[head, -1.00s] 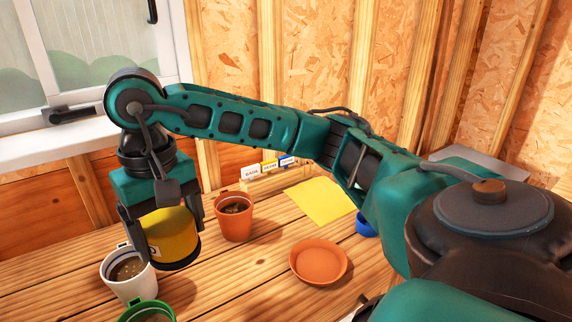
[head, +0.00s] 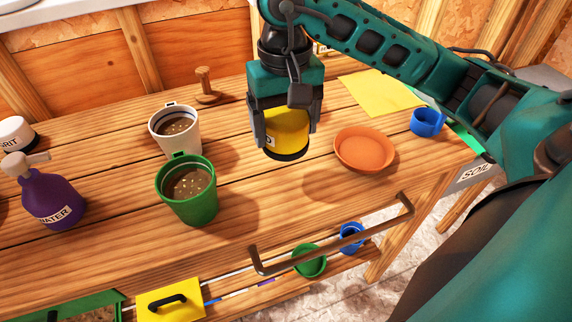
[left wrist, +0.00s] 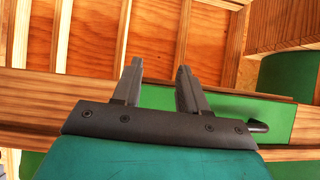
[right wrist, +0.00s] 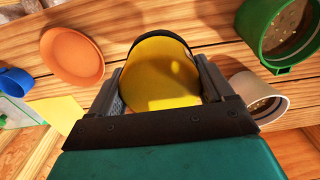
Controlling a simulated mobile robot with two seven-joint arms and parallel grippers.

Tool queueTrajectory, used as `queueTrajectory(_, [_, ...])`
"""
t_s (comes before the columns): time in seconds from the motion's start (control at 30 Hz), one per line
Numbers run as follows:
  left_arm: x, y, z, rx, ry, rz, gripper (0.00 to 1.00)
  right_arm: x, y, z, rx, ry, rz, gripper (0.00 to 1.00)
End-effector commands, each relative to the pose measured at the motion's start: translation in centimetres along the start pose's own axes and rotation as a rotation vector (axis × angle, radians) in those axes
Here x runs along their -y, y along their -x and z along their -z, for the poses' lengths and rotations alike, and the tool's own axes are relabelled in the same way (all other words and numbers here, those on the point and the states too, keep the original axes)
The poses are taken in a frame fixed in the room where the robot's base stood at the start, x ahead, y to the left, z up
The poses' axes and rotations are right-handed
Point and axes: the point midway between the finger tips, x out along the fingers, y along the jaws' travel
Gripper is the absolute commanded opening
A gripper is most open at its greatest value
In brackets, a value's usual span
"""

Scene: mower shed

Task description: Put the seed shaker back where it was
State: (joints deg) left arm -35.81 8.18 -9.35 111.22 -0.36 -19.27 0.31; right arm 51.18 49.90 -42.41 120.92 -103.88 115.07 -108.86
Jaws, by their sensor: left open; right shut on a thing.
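The seed shaker (head: 286,130) is a yellow cylinder with a dark rim at its lower end and part of a label at its left. My right gripper (head: 284,125) is shut on it and holds it above the bench, between the white pot and the orange saucer. In the right wrist view the shaker (right wrist: 160,80) fills the space between the fingers. My left gripper (left wrist: 160,85) is open and empty in the left wrist view, facing wooden framing and a green panel. It is not in the head view.
A white pot (head: 166,142) and green pot (head: 201,207) with speckled soil stand left of the shaker. A purple water bottle (head: 46,205), orange saucer (head: 364,147), yellow sheet (head: 385,92) and blue cup (head: 427,123) are on the bench (head: 110,240). An open drawer with a handle (head: 345,242) juts out in front.

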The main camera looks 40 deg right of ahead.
Motion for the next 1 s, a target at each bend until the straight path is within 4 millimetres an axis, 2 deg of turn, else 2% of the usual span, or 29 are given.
queueTrajectory(0.03, [0.0, -0.3, -0.5, 0.001, 0.000, 0.000, 0.43, 0.0, -1.6, -0.2, 0.007, 0.000, 0.001, 0.50])
queueTrajectory(0.13, [-0.1, -0.5, -0.8, 0.007, 0.002, -0.001, 0.43, 0.0, -3.5, -0.1, 0.006, 0.000, 0.000, 0.50])
queueTrajectory(0.47, [-0.4, -0.5, -0.5, 0.004, 0.003, -0.009, 0.43, 0.0, -6.3, 0.0, 0.001, -0.001, 0.000, 0.50])
queueTrajectory(0.63, [-0.5, -0.6, -0.5, 0.001, 0.004, -0.011, 0.43, 0.0, -8.8, -0.1, 0.004, -0.001, 0.000, 0.50])
queueTrajectory(1.0, [-0.5, -0.9, -0.3, -0.009, 0.004, -0.011, 0.43, 0.0, -9.5, 0.0, -0.001, 0.000, 0.000, 0.50])
